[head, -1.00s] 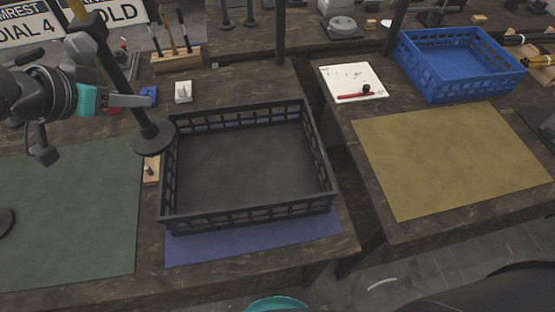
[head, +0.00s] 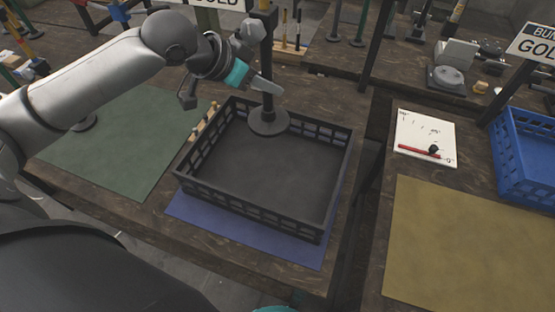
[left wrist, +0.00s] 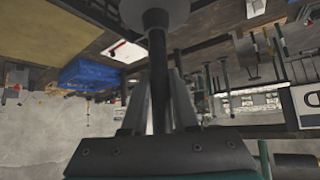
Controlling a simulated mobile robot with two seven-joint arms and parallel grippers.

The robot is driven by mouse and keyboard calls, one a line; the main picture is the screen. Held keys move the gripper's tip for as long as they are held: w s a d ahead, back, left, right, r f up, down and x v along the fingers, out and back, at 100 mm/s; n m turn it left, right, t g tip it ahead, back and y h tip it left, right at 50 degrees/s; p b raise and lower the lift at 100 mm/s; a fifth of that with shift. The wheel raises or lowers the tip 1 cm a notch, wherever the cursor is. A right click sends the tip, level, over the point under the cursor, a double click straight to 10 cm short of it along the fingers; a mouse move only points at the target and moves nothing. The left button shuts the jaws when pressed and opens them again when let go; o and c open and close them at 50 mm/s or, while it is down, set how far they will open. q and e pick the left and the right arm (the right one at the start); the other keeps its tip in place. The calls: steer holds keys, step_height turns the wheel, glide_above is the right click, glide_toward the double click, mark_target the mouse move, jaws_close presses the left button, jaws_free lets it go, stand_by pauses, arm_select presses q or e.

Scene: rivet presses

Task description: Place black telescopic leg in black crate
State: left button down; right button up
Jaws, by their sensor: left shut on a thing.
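The black telescopic leg (head: 267,48) is upright, with its round foot (head: 268,122) at the bottom. My left gripper (head: 272,88) is shut on the leg's pole, above the foot. In the head view the foot overlaps the far wall of the black crate (head: 252,208), near its far left part. I cannot tell whether it hangs above the crate floor or touches it. The crate's visible floor is otherwise empty. In the left wrist view the pole (left wrist: 158,75) runs between the fingers and the foot (left wrist: 153,12) is at the top edge. My right gripper is not in view.
The crate stands on a blue mat (head: 245,240). A green mat (head: 110,140) lies left and a yellow mat (head: 455,245) right, across a gap between tables. A blue crate (head: 525,165) and a white sheet with a red pen (head: 424,150) are at right. A small wooden rack (head: 203,122) adjoins the black crate.

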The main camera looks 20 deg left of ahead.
arm_select(q)
step_height(320, 180, down, 18)
steer(key=b, duration=0.3)
steer(key=shift+f+b, duration=0.25)
steer(key=shift+b, duration=0.1)
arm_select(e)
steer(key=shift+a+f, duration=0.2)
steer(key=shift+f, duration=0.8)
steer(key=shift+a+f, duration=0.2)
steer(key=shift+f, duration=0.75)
arm_select(q)
steer(key=shift+f, duration=0.15)
steer(key=c, duration=0.7)
jaws_free()
